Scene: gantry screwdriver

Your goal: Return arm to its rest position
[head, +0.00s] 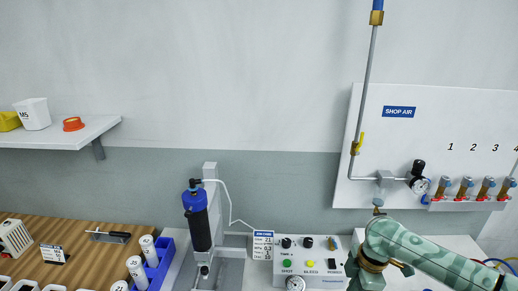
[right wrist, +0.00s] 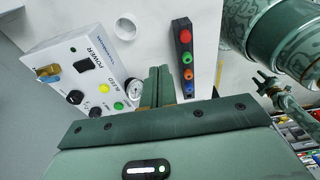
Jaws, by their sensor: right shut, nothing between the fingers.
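My right arm (head: 420,255) comes in from the right in the head view and bends down at the front edge, beside a white control box (head: 310,258). Its gripper is not visible there. In the right wrist view my right gripper (right wrist: 160,72) has its two green fingers together, with nothing between them. The fingers are between the control box (right wrist: 80,72) and a dark strip with coloured buttons (right wrist: 186,55), over a pale surface. I cannot tell whether they touch it. My left gripper is not in view.
A blue-and-black cylinder (head: 198,222) stands on a grey stand left of the control box. A blue bin (head: 160,262) holds white bottles. A wall panel (head: 440,115) carries pipes, a gauge and valves. A white ring (right wrist: 125,40) lies beyond my fingers.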

